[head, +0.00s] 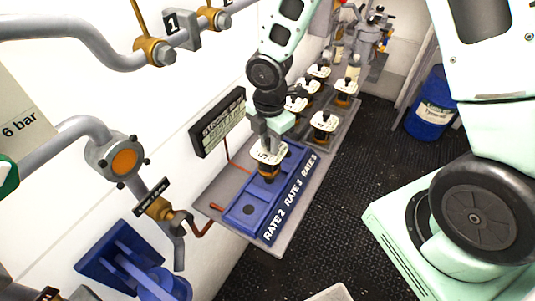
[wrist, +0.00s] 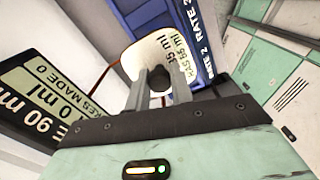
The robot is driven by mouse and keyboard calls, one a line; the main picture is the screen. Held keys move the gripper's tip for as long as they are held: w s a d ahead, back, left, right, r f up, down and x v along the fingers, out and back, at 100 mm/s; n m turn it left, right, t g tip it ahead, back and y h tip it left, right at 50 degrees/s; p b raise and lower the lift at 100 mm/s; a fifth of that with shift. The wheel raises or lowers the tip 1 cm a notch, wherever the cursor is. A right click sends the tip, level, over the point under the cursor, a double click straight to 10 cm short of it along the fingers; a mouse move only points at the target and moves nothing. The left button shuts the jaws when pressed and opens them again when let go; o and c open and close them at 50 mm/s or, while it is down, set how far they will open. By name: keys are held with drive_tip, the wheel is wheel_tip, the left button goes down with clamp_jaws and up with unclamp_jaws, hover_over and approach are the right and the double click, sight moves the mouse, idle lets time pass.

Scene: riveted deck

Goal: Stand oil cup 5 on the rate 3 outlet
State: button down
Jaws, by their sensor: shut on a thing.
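Oil cup 5 (head: 268,155) has a white top plate marked 5 and a dark and orange body. My gripper (head: 271,133) is shut on the dark knob of the cup and holds it upright over the blue outlet block (head: 238,213). In the wrist view the knob sits between the fingers of my gripper (wrist: 159,85), and the cup's white plate (wrist: 165,48) reads HAS 65 ml. The block's labels read RATE 2, RATE 3 (head: 293,191) and RATE 5. The cup hides the rate 3 outlet, and I cannot tell whether it touches the block.
A display sign (head: 218,124) stands at the block's left; it also shows in the wrist view (wrist: 35,100). Several other cups (head: 324,121) stand on a grey tray behind. Pipes and a valve (head: 158,208) line the left wall. A blue drum (head: 432,108) stands right; dark floor is clear between.

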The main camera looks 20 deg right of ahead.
sight(269, 150)
drive_tip(key=shift+f, duration=2.4)
drive_tip(key=c, duration=1.2)
unclamp_jaws()
drive_tip(key=shift+c, duration=0.2)
wheel_tip(269, 150, up, 12)
drive_tip(key=shift+f+b, duration=0.1)
drive_tip(key=shift+b, duration=0.35)
drive_tip(key=s+a+r+m, duration=0.3)
drive_tip(key=s+m, duration=0.4)
drive_tip(key=s, duration=0.3)
drive_tip(key=s+a+r+m, duration=0.3)
drive_tip(key=s+r+m, duration=0.2)
drive_tip(key=s, duration=0.5)
drive_tip(key=m, duration=0.2)
drive_tip(key=shift+a+r+m+y, duration=0.2)
drive_tip(key=shift+r+m+y, duration=0.1)
drive_tip(key=shift+r, duration=0.05)
